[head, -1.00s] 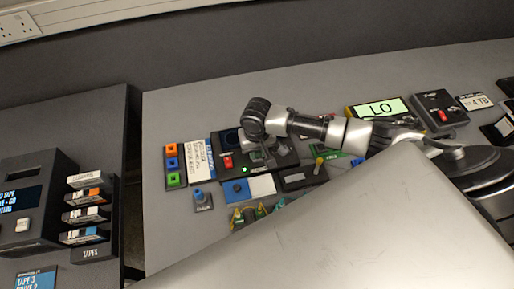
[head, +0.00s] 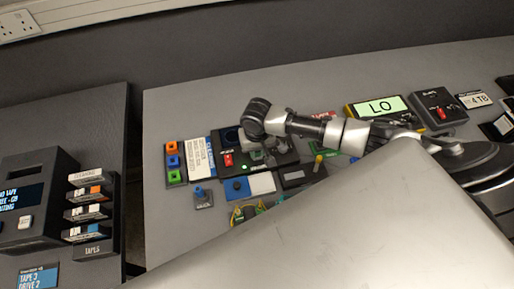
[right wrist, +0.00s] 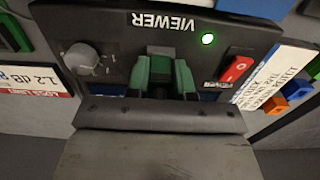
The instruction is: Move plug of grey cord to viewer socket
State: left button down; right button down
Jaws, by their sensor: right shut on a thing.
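The viewer (head: 282,161) is a dark unit with a red switch and a lit green lamp. In the right wrist view its VIEWER label (right wrist: 163,22) is upside down, near a grey knob (right wrist: 82,58). My right gripper (head: 268,156) is over the viewer's front. In the right wrist view two green pieces stand at the gripper (right wrist: 162,76), against the viewer's face, with a small dark grey piece between them. The gripper is shut on this piece, which seems to be the plug. The socket is hidden behind it. I cannot make out the grey cord. My left gripper is out of view.
A blue-and-white label card (head: 200,158) and a strip of coloured blocks (head: 173,161) lie left of the viewer. A small blue-topped part (head: 202,197) and a green board with wires (head: 248,212) are in front.

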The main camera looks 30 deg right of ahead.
dwell(0.3)
jog(key=shift+p, duration=0.5)
jog(key=c, duration=0.9)
grip_release()
jog(key=shift+r, duration=0.1)
jog(key=shift+r+p, duration=2.4)
jog(key=shift+p, duration=0.5)
